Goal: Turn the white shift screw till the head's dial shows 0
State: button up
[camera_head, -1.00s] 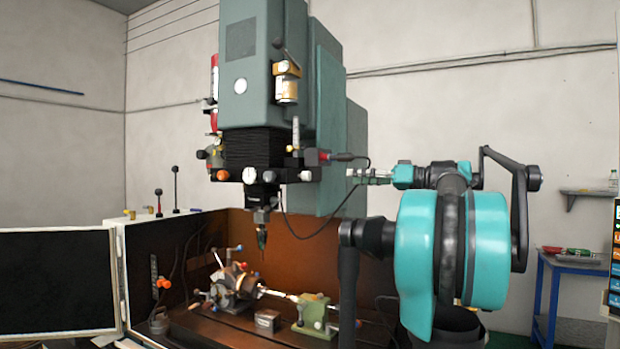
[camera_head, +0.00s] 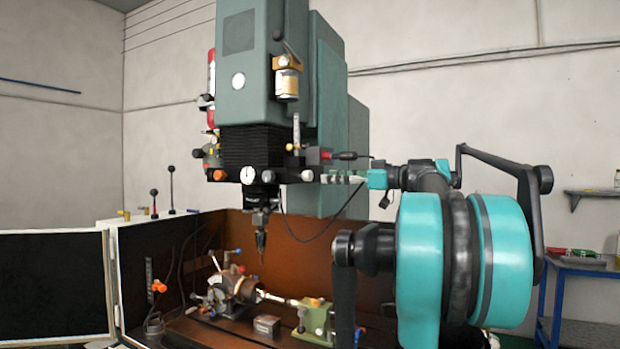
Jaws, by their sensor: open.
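The teal machine head (camera_head: 262,55) stands upright in the middle of the view. A row of knobs runs along its black lower block. A small white round face with a dark mark (camera_head: 248,175), which may be the dial, sits at the front corner; I cannot read a number on it. A small white round piece (camera_head: 307,176), possibly the white shift screw, is on the block's right side. My gripper (camera_head: 325,178) is open and points left, its fingertips close to that white piece. I cannot tell whether they touch it.
A red-ended connector (camera_head: 322,155) with a black cable sits just above my gripper. Below, the chuck (camera_head: 238,285) and a green tailstock (camera_head: 315,318) stand on the machine bed. A blue table (camera_head: 578,272) is at the right.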

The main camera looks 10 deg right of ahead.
aim_at(311, 176)
jog(key=x, duration=0.7)
jog(key=shift+w+a, duration=0.25)
jog(key=shift+a, duration=0.1)
grip_shut()
